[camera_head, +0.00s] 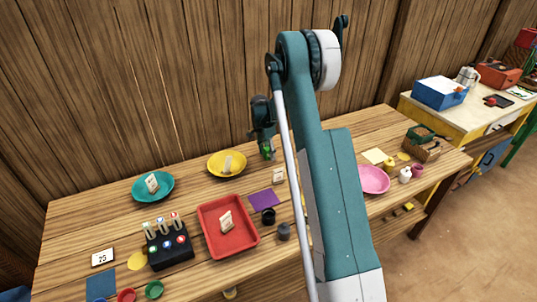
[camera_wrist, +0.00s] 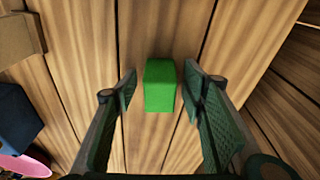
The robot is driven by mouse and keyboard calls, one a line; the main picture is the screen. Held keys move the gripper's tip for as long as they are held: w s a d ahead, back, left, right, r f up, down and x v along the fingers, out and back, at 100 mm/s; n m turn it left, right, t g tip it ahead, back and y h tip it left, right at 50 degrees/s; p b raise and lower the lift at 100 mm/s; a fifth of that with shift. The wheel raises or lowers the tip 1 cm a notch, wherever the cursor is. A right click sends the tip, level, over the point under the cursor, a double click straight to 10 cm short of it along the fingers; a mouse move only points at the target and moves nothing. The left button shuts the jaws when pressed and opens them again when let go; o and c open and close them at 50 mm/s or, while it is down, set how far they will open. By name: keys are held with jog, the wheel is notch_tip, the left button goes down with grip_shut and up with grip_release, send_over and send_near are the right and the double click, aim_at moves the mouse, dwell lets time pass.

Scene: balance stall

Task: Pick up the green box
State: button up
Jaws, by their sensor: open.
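The green box (camera_wrist: 160,84) is a bright green block on wooden planks in the wrist view. It sits between the two finger pads of my gripper (camera_wrist: 160,90), with a gap on each side. My gripper is open and holds nothing. In the head view my gripper (camera_head: 267,150) hangs over the back of the table, right of the yellow bowl. A small bit of green shows at its tip there, too small to tell as box or finger.
The wooden table (camera_head: 75,235) holds a yellow bowl (camera_head: 214,171), a teal bowl (camera_head: 140,193), a red tray (camera_head: 251,238) and a pink plate (camera_head: 374,187). The plank wall (camera_head: 180,80) stands close behind. In the wrist view, a brown block (camera_wrist: 18,38) and a dark blue object (camera_wrist: 15,115) lie left.

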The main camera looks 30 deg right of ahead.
jog(key=c, duration=1)
jog(key=shift+r, duration=0.1)
jog(key=shift+r+p, duration=0.4)
jog(key=shift+r, duration=4.5)
